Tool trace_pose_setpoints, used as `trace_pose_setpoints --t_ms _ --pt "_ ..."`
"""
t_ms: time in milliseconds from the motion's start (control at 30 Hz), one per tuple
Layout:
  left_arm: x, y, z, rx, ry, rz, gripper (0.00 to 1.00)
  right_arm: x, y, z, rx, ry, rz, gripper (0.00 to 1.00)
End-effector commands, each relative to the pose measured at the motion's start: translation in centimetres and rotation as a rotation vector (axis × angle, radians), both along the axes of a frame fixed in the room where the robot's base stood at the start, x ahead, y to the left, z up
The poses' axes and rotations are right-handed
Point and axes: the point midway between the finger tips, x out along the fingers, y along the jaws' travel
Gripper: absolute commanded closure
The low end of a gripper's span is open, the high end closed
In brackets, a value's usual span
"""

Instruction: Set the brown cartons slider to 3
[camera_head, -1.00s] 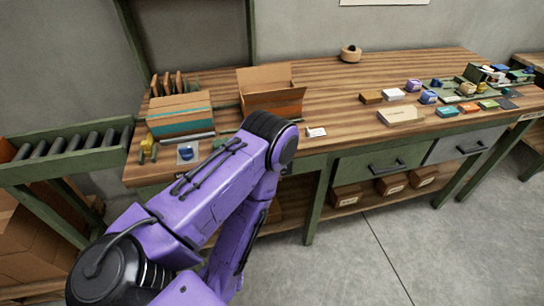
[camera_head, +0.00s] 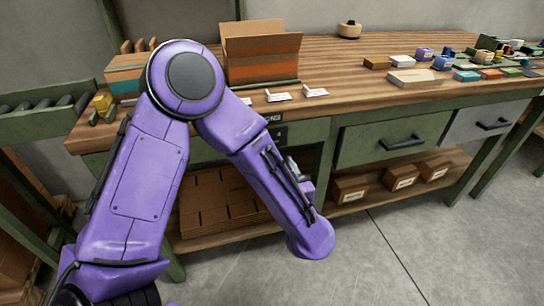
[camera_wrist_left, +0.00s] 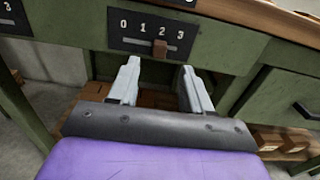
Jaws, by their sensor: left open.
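A dark slider panel (camera_wrist_left: 140,28) marked 0, 1, 2, 3 is on the green bench front in the left wrist view. Its brown knob (camera_wrist_left: 160,49) sits below the 2. In the head view a dark panel (camera_head: 279,133) below a label on the bench edge is partly hidden by my left arm. My left gripper (camera_wrist_left: 160,72) is open and empty, its two fingers pointing at the panel, one on either side of the knob's line and apart from it. Brown cartons (camera_head: 212,207) stand on the shelf below. My right gripper is not in view.
A second dark panel (camera_wrist_left: 12,15) shows at the left wrist view's edge. An open brown box (camera_head: 262,68) and small white cards (camera_head: 278,96) stand on the bench. A drawer (camera_head: 390,140) with a dark handle is to the right. The floor in front is clear.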

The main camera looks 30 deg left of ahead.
Motion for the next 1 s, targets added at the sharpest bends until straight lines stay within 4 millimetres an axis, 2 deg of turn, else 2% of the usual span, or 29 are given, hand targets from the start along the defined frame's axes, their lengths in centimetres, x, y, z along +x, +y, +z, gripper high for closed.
trace_pose_setpoints --t_ms 100,300,667,767,800,833,1000 --pt "1.8 2.3 0.1 -0.002 0.001 0.005 0.51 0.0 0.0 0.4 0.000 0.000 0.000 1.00" --pt "4.1 4.9 0.1 0.002 0.004 0.002 0.51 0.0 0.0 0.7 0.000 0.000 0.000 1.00" --pt "4.8 5.6 -0.1 0.004 0.006 -0.002 0.51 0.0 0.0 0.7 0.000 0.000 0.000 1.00" --pt "4.8 5.6 -0.1 0.004 0.007 -0.002 0.80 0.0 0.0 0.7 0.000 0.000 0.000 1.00" --pt "4.8 5.6 -0.1 0.004 0.007 -0.002 0.93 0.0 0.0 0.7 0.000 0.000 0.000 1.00" --pt "4.8 5.6 -0.1 0.004 0.007 -0.002 1.00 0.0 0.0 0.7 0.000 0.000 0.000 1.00" --pt "4.8 5.7 -0.1 0.004 0.007 0.000 1.00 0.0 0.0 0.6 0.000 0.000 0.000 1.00"
